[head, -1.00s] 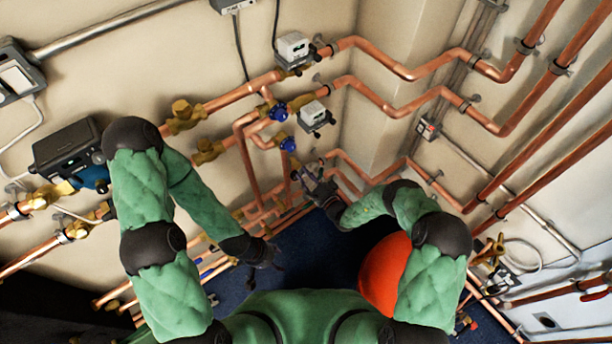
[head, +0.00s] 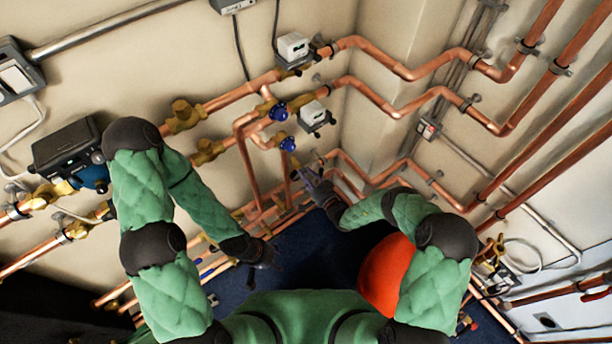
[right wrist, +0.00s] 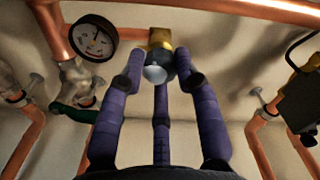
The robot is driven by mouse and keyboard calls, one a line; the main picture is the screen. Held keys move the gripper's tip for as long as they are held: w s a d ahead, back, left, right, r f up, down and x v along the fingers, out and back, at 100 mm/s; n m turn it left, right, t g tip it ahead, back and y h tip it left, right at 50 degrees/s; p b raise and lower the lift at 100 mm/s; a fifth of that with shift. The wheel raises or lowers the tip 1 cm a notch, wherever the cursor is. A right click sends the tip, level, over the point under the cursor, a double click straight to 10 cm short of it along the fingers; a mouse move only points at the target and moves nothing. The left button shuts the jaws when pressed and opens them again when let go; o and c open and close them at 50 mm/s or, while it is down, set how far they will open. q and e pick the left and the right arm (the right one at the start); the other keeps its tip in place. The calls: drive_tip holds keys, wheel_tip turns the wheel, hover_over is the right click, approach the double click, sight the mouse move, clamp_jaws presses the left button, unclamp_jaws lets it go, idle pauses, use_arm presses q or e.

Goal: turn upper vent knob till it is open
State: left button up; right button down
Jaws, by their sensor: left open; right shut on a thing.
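The right wrist view shows a small round knob (right wrist: 157,73) with a pale face and dark rim on a brass fitting (right wrist: 160,39). My right gripper (right wrist: 160,78) has its purple fingers closed around this knob. In the head view my right gripper (head: 304,168) reaches up to the pipework, just below a blue knob (head: 288,144). Its fingers hide what they hold there, and I cannot tell how far the knob is turned. Another blue knob (head: 278,111) sits higher up. My left gripper (head: 270,262) is open and empty, low in front of the pipes.
In the right wrist view a round gauge (right wrist: 94,37) and a green-handled valve (right wrist: 75,111) are left of the fingers. A copper pipe (right wrist: 230,12) runs above. In the head view, grey-white boxes (head: 294,47) sit on the upper pipes. Dark blue floor (head: 310,250) lies below.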

drive_tip(key=shift+n, duration=0.5)
drive_tip(key=c, duration=0.9)
unclamp_jaws()
drive_tip(key=v, duration=1.2)
drive_tip(key=shift+a, duration=0.1)
